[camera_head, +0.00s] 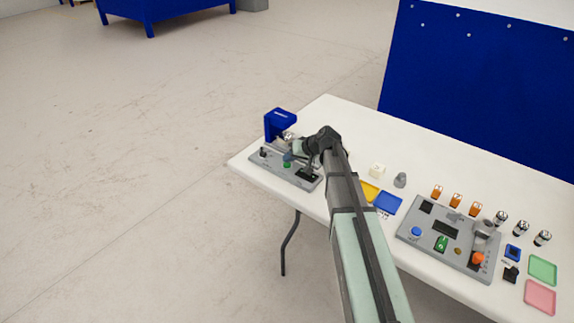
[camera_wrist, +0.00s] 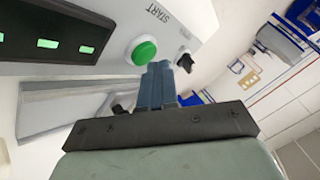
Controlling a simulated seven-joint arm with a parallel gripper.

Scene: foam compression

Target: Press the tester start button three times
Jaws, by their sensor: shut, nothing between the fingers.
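The tester (camera_head: 283,172) has a grey base and a blue upright head and stands at the table's left end. Its green start button (camera_wrist: 144,51) sits beside the printed word START in the wrist view. It also shows as a small green spot in the head view (camera_head: 287,165). My gripper (camera_wrist: 158,66) is shut and empty, with its blue fingertips together at the lower right edge of the button. I cannot tell whether they touch it. In the head view my arm reaches over the tester, and the gripper is small there.
Beside the button are a black knob (camera_wrist: 186,62) and a dark display (camera_wrist: 55,35) with green bars.

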